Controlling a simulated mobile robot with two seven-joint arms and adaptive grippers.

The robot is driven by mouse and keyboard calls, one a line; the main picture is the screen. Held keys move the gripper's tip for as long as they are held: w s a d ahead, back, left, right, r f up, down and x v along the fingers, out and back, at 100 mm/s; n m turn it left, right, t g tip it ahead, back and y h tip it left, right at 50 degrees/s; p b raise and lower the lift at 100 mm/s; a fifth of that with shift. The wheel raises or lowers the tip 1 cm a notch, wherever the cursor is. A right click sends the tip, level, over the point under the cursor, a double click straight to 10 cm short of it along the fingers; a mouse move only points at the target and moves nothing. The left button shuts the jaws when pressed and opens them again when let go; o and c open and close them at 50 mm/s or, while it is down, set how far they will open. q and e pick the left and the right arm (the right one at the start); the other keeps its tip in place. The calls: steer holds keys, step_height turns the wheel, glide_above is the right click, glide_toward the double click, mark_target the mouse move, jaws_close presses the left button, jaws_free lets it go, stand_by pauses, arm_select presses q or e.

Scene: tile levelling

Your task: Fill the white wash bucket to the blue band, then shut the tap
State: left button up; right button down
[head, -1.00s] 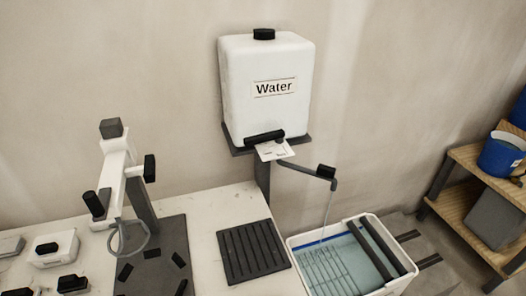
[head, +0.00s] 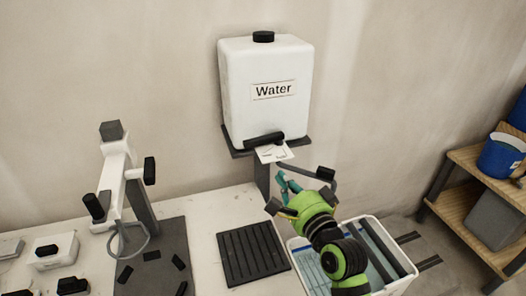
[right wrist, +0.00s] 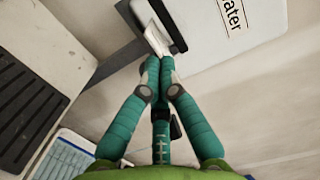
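The white water tank (head: 265,85) hangs on the wall, with a black tap bar (head: 263,139) and a white card (head: 272,153) below it. A grey spout with a black knob (head: 326,173) reaches right. My right gripper (head: 284,180), green with teal fingers, is below the card; its tips are together and no held object shows. In the right wrist view the tips are just below the card (right wrist: 157,38). The white wash bucket (head: 408,281) holds bluish water, partly hidden by my arm. The spout's outflow and the water level against the blue band cannot be made out. My left gripper is not in view.
A black slatted mat (head: 252,252) lies on the white bench left of the bucket. A white stand (head: 120,175) and small black-topped items are further left. A wooden shelf (head: 465,195) with a blue bucket (head: 501,155) is at right.

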mark_target(257, 145)
steer(key=p+x, duration=0.2)
steer(key=x, duration=1)
steer(key=shift+w, duration=0.1)
steer(key=shift+a, duration=0.1)
steer(key=shift+w+a, duration=0.15)
steer(key=shift+w, duration=0.1)
steer(key=shift+w+a, duration=0.2)
steer(key=shift+w, duration=0.05)
steer(key=shift+a+r, duration=0.1)
steer(key=shift+r, duration=0.1)
